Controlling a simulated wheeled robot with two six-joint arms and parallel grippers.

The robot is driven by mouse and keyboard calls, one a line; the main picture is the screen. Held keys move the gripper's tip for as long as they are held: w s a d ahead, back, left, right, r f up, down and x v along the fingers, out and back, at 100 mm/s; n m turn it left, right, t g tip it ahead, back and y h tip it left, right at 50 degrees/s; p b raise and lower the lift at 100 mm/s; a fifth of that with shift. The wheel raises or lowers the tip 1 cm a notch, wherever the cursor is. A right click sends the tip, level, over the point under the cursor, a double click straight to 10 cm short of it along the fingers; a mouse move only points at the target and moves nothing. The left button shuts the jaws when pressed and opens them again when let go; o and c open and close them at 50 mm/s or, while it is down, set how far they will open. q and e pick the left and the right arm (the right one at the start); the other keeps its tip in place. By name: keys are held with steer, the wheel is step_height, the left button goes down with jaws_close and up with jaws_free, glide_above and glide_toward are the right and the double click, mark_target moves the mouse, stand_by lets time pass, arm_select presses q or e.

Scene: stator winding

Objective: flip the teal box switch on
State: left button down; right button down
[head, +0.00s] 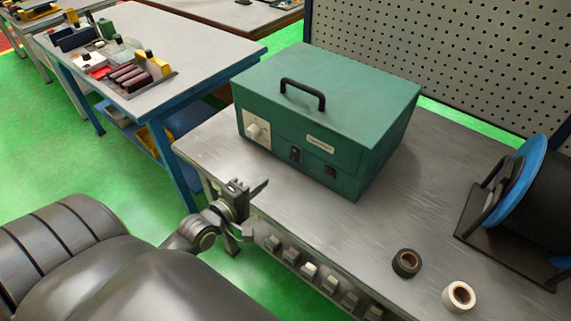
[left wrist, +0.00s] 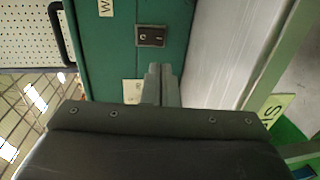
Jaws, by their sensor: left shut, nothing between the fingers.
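The teal box (head: 320,100) stands on the metal bench, with a black handle on its lid. Its front carries a white plate with a knob (head: 257,131), a dark switch (head: 296,154), a pale label (head: 320,145) and another small dark fitting (head: 329,172). My left gripper (head: 264,185) is in front of the box, low and to the left of the switch, apart from it. In the left wrist view its fingers (left wrist: 162,72) are shut and empty, in front of the teal face (left wrist: 105,55), with a metal-plated switch (left wrist: 151,36) beyond the tips. My right gripper is out of view.
A black tape roll (head: 406,263) and a white one (head: 459,296) lie on the bench (head: 350,235). A blue-rimmed spool (head: 510,185) on a stand is at the right. A perforated panel (head: 440,45) rises behind. Another table (head: 190,60) holds tools.

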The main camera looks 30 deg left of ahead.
mark_target(293, 159)
arm_select(q)
steer(key=w, duration=0.3)
steer(key=w+f, duration=0.1)
steer(key=w, duration=0.6)
steer(key=shift+w+d+f+b, duration=0.3)
steer(key=shift+d, duration=0.1)
steer(key=shift+w+f+b, duration=0.1)
steer(key=shift+f+b, duration=0.15)
steer(key=shift+b, duration=0.4)
steer(key=shift+w+t+b, duration=0.1)
steer(key=shift+t+b, duration=0.2)
steer(key=shift+b, duration=0.05)
steer(key=shift+r, duration=0.2)
steer(key=shift+f, duration=0.1)
